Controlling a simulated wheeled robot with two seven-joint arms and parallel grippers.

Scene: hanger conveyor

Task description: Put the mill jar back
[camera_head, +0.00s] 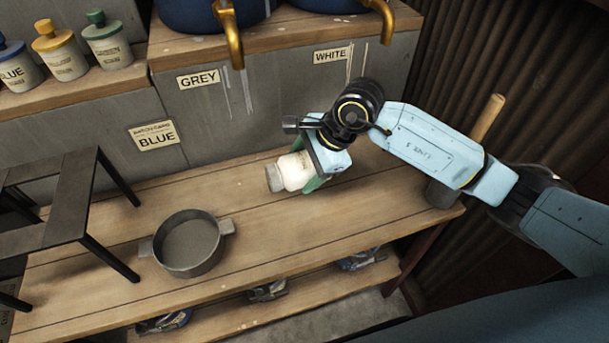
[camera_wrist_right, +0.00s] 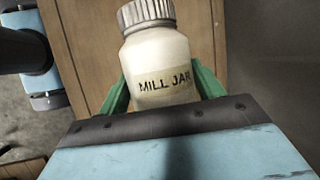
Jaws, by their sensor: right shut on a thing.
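The mill jar (camera_head: 294,171) is a cream-white jar with a grey ribbed lid. In the head view it is tilted, its lid pointing left, above the wooden bench. In the right wrist view the jar (camera_wrist_right: 160,62) shows its "MILL JAR" label. My right gripper (camera_head: 311,180) is shut on the jar, and its green fingers (camera_wrist_right: 160,92) lie on both sides of the jar's body. I cannot tell whether the jar touches the bench. My left gripper is not in view.
A grey two-handled pot (camera_head: 188,243) stands on the bench (camera_head: 255,235). A black metal stand (camera_head: 50,228) is at left. Blue, yellow and green-lidded jars (camera_head: 60,52) sit on the upper left shelf. A grey cup (camera_head: 441,193) with a wooden handle stands at the right end.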

